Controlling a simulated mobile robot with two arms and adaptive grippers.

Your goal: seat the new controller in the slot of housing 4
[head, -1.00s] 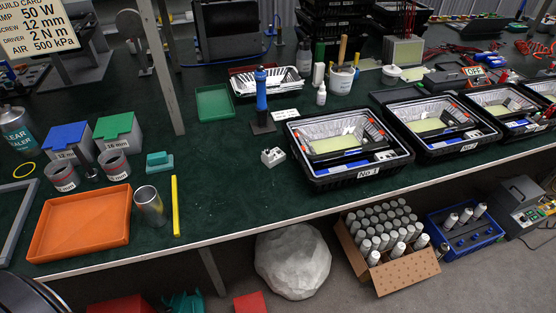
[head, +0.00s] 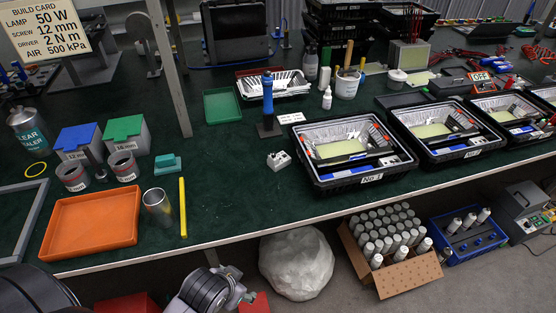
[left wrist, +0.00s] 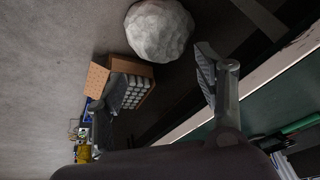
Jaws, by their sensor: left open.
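A row of black housings with silver reflectors runs along the bench's front edge in the head view. The nearest, labelled No 1 (head: 372,178), is in the middle; a second (head: 473,152) and a third (head: 524,131) follow to the right. A further housing (head: 548,94) is cut off by the right edge; its number and slot cannot be read. I cannot pick out the new controller with certainty. My left gripper (head: 238,296) is low in front of the bench, below its front edge. In the left wrist view its fingers (left wrist: 158,64) are apart with nothing between them. My right gripper is out of view.
A small white block (head: 278,160) and a blue-handled tool (head: 267,105) stand left of No 1. An orange tray (head: 92,224), metal cup (head: 157,207) and yellow bar (head: 183,207) lie at left.

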